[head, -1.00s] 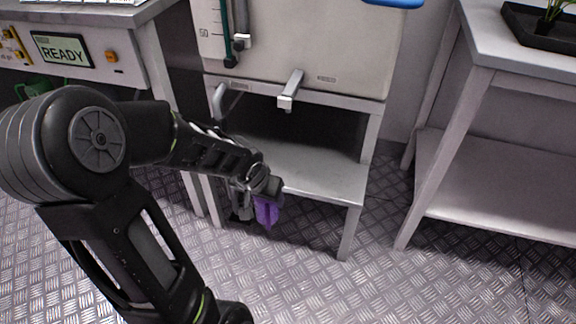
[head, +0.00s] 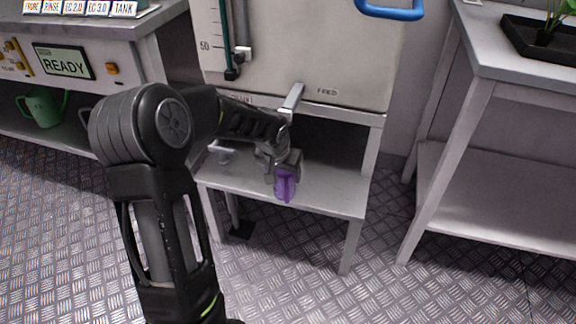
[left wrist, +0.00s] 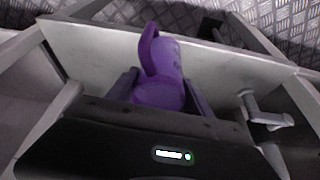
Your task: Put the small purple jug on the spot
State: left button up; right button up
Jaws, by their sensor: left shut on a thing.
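The small purple jug (head: 285,184) is in my left gripper (head: 283,165), in front of the tank and over the front part of the low shelf (head: 330,194). In the left wrist view the jug (left wrist: 160,75) sits between the two fingers, with its handle toward the top. The gripper is shut on it. A spout (head: 292,98) marked FEED sticks out of the tank above and behind the jug. I cannot make out a marked spot; the arm and jug hide part of the shelf. My right gripper is not in view.
The tank (head: 300,50) stands above the shelf, with a second outlet at its left. A bench with a READY display (head: 64,61) and a green jug (head: 43,107) are at left. A table (head: 510,60) with a black tray stands at right.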

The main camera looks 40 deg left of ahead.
pick_arm(q)
jog(key=w, duration=0.1)
jog(key=w+a, duration=0.1)
jog(key=w, duration=0.1)
jog(key=shift+w+f+b, duration=0.1)
jog(key=shift+w+b, duration=0.1)
jog(key=shift+b, duration=0.15)
jog(key=shift+a+f+b, duration=0.1)
jog(key=shift+f+b, duration=0.3)
jog(key=shift+b, duration=0.05)
jog(key=shift+r, duration=0.2)
jog(key=shift+f, duration=0.2)
jog(key=o, duration=1.4)
jog(key=shift+c, duration=0.2)
jog(key=shift+r, duration=0.1)
